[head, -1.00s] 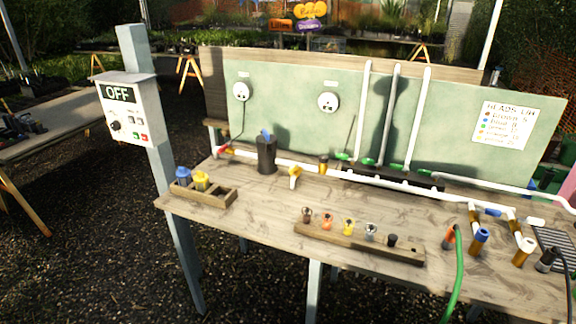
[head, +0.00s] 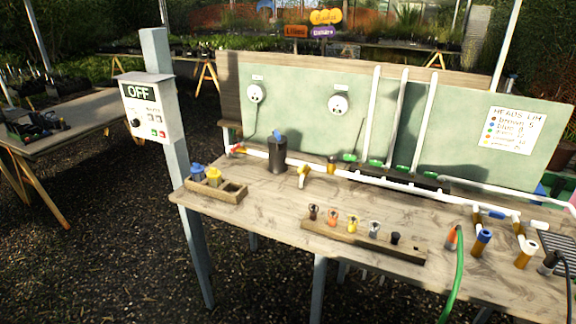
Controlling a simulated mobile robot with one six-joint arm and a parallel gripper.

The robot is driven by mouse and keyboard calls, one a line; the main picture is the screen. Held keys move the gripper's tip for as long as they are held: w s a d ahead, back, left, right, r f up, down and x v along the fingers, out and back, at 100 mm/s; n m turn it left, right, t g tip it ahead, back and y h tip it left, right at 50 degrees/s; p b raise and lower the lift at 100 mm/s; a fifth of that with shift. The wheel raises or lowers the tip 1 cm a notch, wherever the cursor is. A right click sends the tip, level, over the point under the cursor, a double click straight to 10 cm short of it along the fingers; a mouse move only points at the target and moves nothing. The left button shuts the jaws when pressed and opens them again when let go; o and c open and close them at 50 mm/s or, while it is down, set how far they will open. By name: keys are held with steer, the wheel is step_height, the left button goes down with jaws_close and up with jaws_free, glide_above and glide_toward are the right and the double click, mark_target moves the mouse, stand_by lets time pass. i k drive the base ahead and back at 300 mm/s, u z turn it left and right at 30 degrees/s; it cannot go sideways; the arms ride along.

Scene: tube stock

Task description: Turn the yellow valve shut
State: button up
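A yellow valve handle (head: 303,174) hangs at the front of the white pipe (head: 350,175) that runs along the back of the wooden bench. It stands right of a dark cylinder (head: 277,156) with a blue top. The handle appears to point down and toward the front of the bench, but its exact angle is too small to tell. My gripper is not in view.
A wooden rack of coloured heads (head: 340,238) lies near the bench's front edge. A wooden tray (head: 232,194) with blue and yellow parts sits at the left corner, beside a post-mounted control box (head: 148,108) reading OFF. A green hose (head: 456,270) hangs at right.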

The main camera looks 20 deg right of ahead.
mark_target(301, 167)
steer(key=u, duration=0.15)
steer(key=k, duration=1.15)
steer(key=z, duration=0.65)
steer(key=i, duration=0.9)
steer(key=u, duration=0.05)
